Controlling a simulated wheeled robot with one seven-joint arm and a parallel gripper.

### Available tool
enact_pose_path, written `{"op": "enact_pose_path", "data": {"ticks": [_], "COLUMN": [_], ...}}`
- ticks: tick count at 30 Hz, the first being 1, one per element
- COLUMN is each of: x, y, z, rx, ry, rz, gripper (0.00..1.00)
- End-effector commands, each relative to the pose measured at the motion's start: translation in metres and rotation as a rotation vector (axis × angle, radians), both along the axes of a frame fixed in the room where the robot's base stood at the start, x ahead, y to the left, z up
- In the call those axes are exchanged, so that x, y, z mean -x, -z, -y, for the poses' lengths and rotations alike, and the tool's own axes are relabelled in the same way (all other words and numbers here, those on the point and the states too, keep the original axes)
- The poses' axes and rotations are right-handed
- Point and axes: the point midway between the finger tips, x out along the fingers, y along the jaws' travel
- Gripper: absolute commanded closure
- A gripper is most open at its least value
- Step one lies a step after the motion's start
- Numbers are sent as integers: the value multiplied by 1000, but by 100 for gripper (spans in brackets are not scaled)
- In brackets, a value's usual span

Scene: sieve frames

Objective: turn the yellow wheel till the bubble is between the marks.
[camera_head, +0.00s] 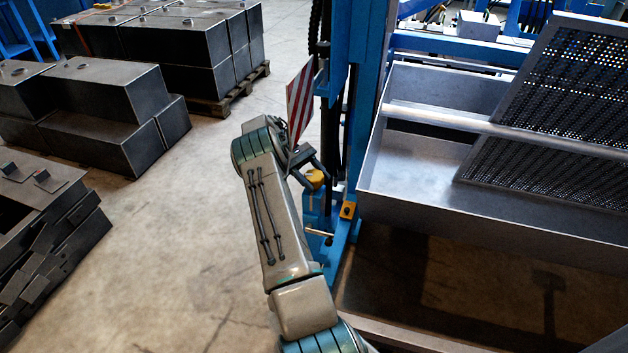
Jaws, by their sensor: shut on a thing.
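The yellow wheel (316,178) sits low on the blue machine post, right of my arm's end, partly covered by dark fingers. My gripper (309,171) is shut on the yellow wheel, with its dark fingers around the wheel's upper part. A small yellow block with a dark spot (348,210) is fixed to the blue post just right of and below the wheel. It may be the level, but it is too small to make out a bubble or marks.
A red-and-white striped plate (299,101) stands upright just behind my gripper. A metal tray with perforated sieve frames (420,185) is close on the right. Dark metal boxes (105,95) stand at the left. Bare concrete floor lies left of my arm.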

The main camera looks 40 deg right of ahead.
Motion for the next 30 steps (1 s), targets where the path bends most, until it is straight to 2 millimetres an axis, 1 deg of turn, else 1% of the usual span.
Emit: {"op": "enact_pose_path", "data": {"ticks": [12,13,15,23,26,29,30], "x": [1,1,1,-1,-9,-30,-28], "y": [1,1,1,0,-9,-28,-30], "z": [0,0,0,-1,-3,-8,-11], "rx": [1,1,1,1,19,65,61], "ry": [7,7,6,2,-27,-96,-88], "rz": [-3,-3,-3,0,21,76,94], "gripper": [70,42,26,26,26,26,26]}}
